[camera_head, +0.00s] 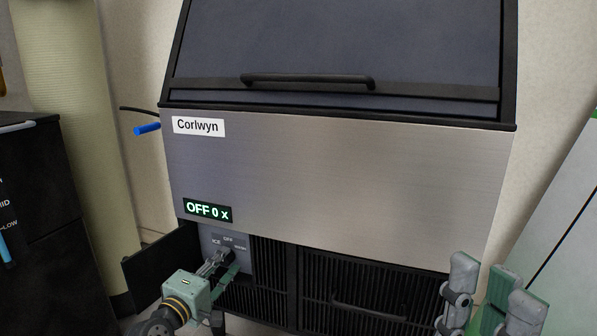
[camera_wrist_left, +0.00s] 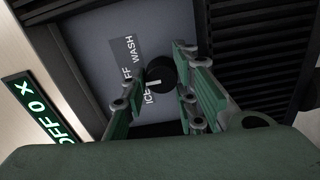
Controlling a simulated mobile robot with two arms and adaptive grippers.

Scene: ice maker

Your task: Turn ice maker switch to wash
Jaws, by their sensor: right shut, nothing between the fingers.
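The ice maker (camera_head: 350,185) is a steel-fronted machine labelled "Corlwyn", with a green-lit display (camera_head: 207,210) reading "OFF 0 x". Its switch is a round black knob (camera_wrist_left: 161,72) with a white mark, beside the labels ICE, OFF and WASH (camera_wrist_left: 132,50), in a recessed panel at the lower left. My left gripper (camera_head: 222,266) is at this panel; in the left wrist view its open fingers (camera_wrist_left: 163,92) stand on either side of the knob. I cannot tell whether they touch it. My right gripper (camera_head: 494,290) is shut and empty at the lower right, away from the switch.
A dark open flap (camera_head: 160,262) stands left of the switch panel. Black vent grilles (camera_head: 350,285) lie to its right. The dark lid with a bar handle (camera_head: 308,80) is above. A black cabinet (camera_head: 50,200) stands at the left and a whitish-green unit (camera_head: 560,230) at the right.

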